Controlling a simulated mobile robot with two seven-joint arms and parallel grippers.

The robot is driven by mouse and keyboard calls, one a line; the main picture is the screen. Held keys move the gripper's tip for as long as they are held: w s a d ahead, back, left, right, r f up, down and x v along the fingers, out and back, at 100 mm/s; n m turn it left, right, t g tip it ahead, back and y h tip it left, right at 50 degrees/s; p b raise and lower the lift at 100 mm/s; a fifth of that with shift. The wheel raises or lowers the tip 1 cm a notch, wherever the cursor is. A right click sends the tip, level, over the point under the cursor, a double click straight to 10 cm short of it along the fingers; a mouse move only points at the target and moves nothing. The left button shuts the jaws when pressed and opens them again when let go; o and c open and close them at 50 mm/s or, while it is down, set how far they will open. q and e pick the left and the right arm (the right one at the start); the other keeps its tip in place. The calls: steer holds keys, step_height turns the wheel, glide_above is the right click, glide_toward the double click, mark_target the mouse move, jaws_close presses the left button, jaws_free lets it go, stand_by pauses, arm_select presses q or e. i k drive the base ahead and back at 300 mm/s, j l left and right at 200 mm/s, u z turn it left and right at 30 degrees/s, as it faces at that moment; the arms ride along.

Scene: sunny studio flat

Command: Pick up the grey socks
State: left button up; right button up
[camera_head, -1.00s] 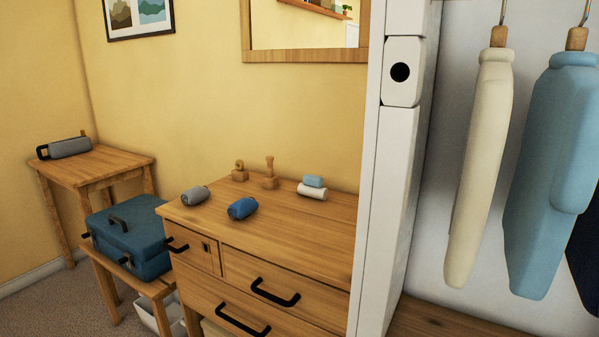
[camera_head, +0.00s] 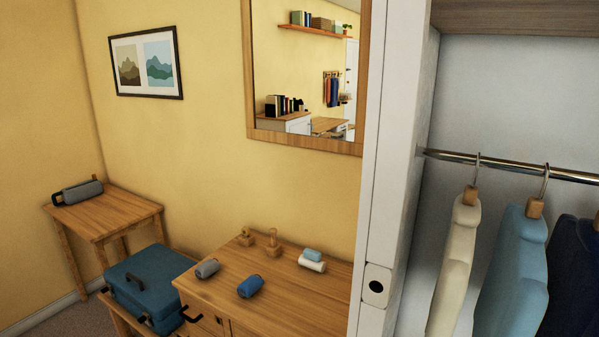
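The grey socks (camera_head: 207,268) are a small rolled bundle on the left part of the wooden dresser top (camera_head: 285,301) in the head view. A blue rolled bundle (camera_head: 250,286) lies to their right and nearer the front edge, apart from them. Neither of my grippers shows in the head view.
Wooden stands (camera_head: 272,245) and a white roll (camera_head: 311,264) with a light-blue item sit at the dresser's back. A blue suitcase (camera_head: 145,284) rests left of it. A white wardrobe panel (camera_head: 385,190) borders the right, with hanging garments (camera_head: 511,270) beyond.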

mark_target(204, 271)
steer(key=i+j, duration=0.15)
steer(key=j, duration=0.25)
steer(key=i+j+z, duration=0.1)
steer(key=j, duration=0.25)
steer(key=i+j, duration=0.25)
steer(key=j, duration=0.2)
steer(key=i+j+z, duration=0.1)
steer(key=j, duration=0.25)
steer(key=i+j+z, duration=0.1)
steer(key=j, duration=0.35)
steer(key=i+j, duration=0.25)
steer(key=j, duration=0.15)
